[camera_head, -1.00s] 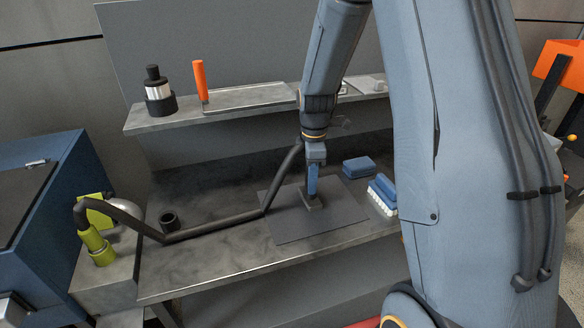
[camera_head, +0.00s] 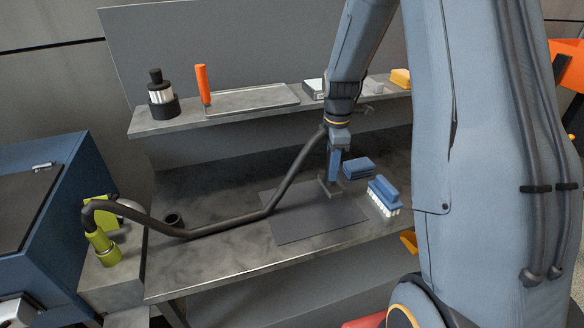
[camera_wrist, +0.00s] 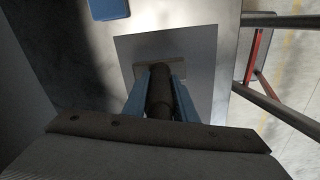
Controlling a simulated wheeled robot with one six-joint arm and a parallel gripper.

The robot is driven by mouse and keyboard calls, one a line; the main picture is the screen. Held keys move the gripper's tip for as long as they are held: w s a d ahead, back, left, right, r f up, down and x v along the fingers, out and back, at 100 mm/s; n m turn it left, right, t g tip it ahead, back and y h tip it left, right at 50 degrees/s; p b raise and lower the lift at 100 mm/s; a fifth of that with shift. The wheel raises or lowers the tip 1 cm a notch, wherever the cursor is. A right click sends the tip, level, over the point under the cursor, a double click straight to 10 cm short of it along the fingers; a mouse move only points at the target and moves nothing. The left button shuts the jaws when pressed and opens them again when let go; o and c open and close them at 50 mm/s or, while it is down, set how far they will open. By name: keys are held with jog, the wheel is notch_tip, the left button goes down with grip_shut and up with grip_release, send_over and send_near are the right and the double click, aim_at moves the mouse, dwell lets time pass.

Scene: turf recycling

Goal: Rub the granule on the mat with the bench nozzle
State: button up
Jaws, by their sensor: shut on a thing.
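My gripper (camera_head: 333,172) points down over the bench and is shut on the bench nozzle (camera_head: 327,188), a dark piece with a wide flat foot. The nozzle also shows in the wrist view (camera_wrist: 159,88) between my blue fingers. Its foot is at the back right part of the dark grey mat (camera_head: 300,220), low over or touching it; I cannot tell which. The mat also shows in the wrist view (camera_wrist: 200,46). A black hose (camera_head: 240,222) runs from the nozzle to a green fitting at the left. I cannot make out any granule on the mat.
A blue pad (camera_head: 358,167) and a blue brush with white bristles (camera_head: 384,195) lie just right of the mat. A small dark cup (camera_head: 174,220) stands at the left. The shelf (camera_head: 225,115) behind holds an orange-handled tool (camera_head: 203,85) and a black-and-white jar (camera_head: 160,95).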

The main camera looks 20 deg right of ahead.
jog(key=shift+r+p, duration=1.45)
jog(key=shift+r, duration=0.9)
jog(key=shift+a, duration=0.1)
